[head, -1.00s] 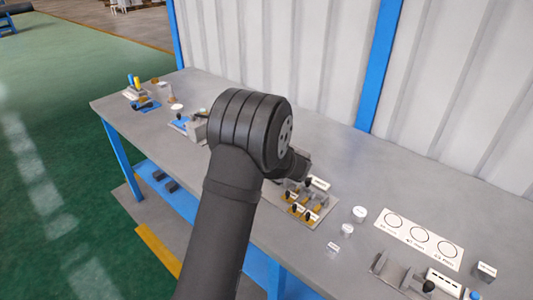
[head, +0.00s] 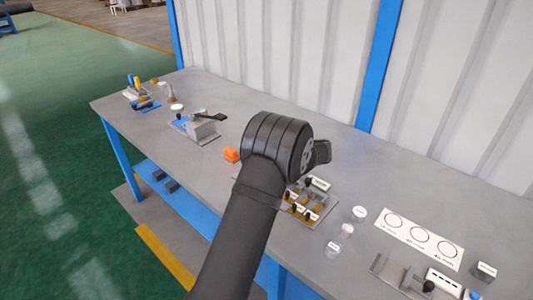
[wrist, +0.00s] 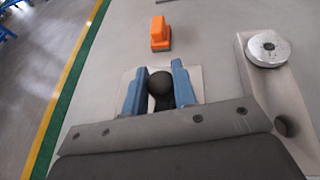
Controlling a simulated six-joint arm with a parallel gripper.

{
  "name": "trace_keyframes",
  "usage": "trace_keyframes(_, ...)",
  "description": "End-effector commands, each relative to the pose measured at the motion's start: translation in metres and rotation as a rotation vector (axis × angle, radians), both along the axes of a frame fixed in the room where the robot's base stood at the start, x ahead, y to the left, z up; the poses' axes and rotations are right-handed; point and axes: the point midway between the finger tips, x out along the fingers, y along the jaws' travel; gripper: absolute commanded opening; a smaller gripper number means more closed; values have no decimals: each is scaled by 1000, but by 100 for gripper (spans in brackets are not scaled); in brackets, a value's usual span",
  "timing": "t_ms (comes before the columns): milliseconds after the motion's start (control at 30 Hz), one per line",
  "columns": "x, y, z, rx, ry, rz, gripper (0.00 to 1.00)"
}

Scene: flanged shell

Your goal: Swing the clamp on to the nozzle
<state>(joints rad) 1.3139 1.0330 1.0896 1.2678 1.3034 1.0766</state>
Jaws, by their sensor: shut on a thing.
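In the wrist view my gripper (wrist: 160,86) has its two blue fingers on either side of a black ball knob (wrist: 160,83) and is shut on it. A pale square plate lies under the fingers. What the knob belongs to is mostly hidden by my gripper. A grey metal block with a silver round disc (wrist: 268,48) on top stands to the right; I cannot tell whether this is the nozzle. An orange block (wrist: 160,34) lies ahead of the fingers; it also shows in the head view (head: 232,154). In the head view my arm hides my fingers.
In the head view a grey fixture with a black handle (head: 203,128) stands left of my arm. A panel with several black knobs (head: 312,205) is close at its right. White round parts (head: 359,213) and a three-circle card (head: 420,238) lie further right.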

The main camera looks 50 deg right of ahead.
Motion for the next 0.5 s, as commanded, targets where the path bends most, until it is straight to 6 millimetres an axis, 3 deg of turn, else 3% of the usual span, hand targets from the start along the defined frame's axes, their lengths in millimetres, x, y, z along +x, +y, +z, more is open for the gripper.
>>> trace_keyframes(500,0,0,-1,1,0,221,2)
